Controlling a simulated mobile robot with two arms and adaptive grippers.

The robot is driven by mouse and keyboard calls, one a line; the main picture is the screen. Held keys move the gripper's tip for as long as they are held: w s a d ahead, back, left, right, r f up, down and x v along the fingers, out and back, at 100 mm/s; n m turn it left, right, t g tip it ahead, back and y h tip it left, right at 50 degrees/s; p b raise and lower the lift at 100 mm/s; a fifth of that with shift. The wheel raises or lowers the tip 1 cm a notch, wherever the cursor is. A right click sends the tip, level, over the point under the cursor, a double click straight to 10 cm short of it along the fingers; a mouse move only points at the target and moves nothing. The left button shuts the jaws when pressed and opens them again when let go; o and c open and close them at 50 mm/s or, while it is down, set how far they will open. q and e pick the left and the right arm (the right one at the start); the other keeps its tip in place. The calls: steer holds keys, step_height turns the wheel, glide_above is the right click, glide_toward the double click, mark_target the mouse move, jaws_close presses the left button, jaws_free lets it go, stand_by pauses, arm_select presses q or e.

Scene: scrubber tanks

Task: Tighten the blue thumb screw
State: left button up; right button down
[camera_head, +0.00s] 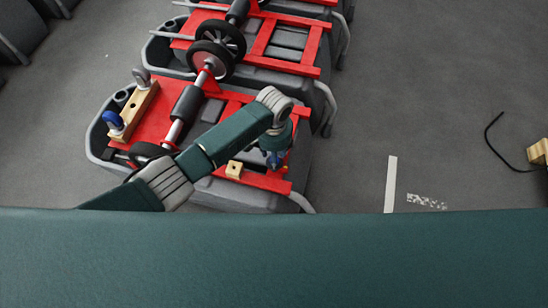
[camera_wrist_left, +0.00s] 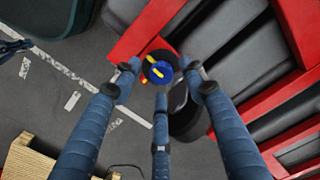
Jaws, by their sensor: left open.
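The blue thumb screw (camera_wrist_left: 162,72) shows in the left wrist view as a round blue knob with a yellow bar, on a dark round part next to the red frame (camera_wrist_left: 138,40). My left gripper (camera_wrist_left: 160,85) has three blue fingers, spread open around the knob as seen from the wrist, with visible gaps. I cannot tell how far the fingertips are above it. In the head view my left gripper (camera_head: 273,157) points down at the right end of the nearest tank's red frame (camera_head: 262,180); the thumb screw is hidden there. My right gripper is not in view.
The nearest grey tank (camera_head: 305,150) carries a roller (camera_head: 187,103), a wooden bar (camera_head: 135,108) with a blue-topped part (camera_head: 113,121), and a small wooden block (camera_head: 234,170). More tanks stand behind. The floor (camera_head: 350,140) to the right is mostly clear, with a black cable (camera_head: 490,140).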

arm_select(q)
steer(key=shift+f, duration=0.75)
jaws_close()
